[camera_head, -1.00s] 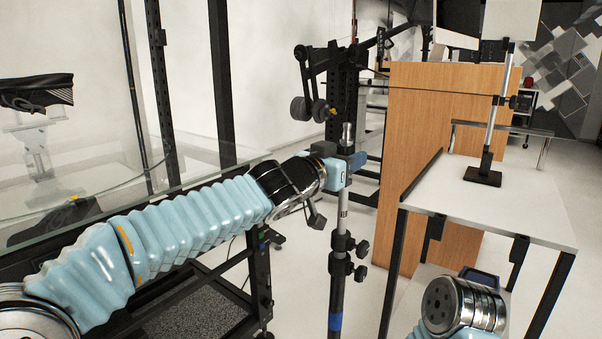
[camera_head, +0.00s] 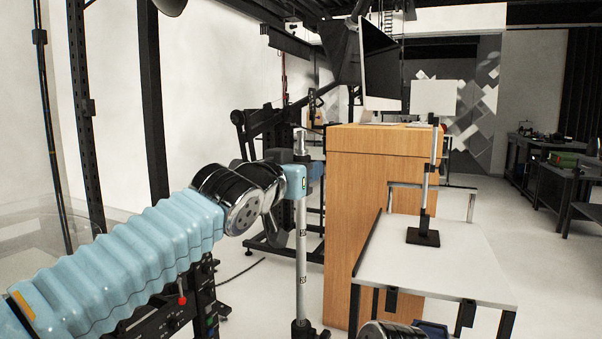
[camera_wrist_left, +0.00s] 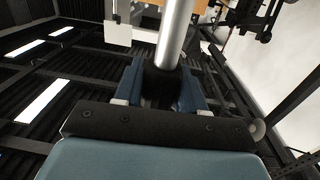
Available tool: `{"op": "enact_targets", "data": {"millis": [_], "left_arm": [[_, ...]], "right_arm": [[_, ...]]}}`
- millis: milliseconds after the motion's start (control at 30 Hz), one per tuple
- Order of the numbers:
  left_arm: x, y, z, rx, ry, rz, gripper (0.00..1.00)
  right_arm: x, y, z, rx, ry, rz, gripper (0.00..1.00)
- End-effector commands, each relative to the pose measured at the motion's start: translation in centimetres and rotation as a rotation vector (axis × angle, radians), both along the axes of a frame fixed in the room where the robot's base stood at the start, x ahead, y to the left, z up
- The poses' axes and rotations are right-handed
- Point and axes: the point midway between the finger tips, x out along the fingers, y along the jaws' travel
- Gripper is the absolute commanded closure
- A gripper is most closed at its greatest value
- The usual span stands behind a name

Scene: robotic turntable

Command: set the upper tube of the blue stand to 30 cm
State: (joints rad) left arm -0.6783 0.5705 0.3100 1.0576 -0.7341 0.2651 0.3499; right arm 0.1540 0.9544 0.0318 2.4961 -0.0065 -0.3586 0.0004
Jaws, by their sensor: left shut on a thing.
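In the head view the stand's silver upper tube (camera_head: 301,255) stands upright, with small dark marks along it. A silver tip (camera_head: 300,143) shows above my left gripper (camera_head: 302,174), which is shut around the tube near its top. The black collar (camera_head: 301,330) at the tube's lower end shows at the bottom edge. The lower column with its blue band is out of frame. In the left wrist view the tube (camera_wrist_left: 175,38) runs between the blue fingers of my left gripper (camera_wrist_left: 160,88), with a black part between them. My right gripper is not in view.
A white table (camera_head: 440,265) at the right carries a second, black-based stand (camera_head: 423,236) with a white plate (camera_head: 435,98) on top. A wooden cabinet (camera_head: 350,220) stands behind the tube. Part of my right arm shows at the bottom. Floor right of the table is clear.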

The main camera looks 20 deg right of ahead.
Motion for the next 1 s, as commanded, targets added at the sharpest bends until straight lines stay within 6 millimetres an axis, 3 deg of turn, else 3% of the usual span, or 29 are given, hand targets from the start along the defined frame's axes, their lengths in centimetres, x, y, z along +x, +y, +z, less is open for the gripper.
{"op": "enact_targets", "data": {"millis": [167,200,300,667,1000], "left_arm": [[0.0,0.1,0.3,-0.005,-0.007,0.001,1.0],[0.0,0.1,0.3,-0.005,-0.007,0.001,0.56],[0.0,0.1,0.2,-0.003,-0.006,0.001,0.4],[-0.3,0.4,0.0,-0.001,-0.003,0.001,0.39],[-5.1,5.9,-0.3,-0.003,-0.006,0.003,0.39]], "right_arm": [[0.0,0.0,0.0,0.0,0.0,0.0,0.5],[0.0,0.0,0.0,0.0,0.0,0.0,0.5],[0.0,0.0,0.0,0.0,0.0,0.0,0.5],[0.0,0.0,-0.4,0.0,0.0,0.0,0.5],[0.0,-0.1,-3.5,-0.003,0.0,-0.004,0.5]]}}
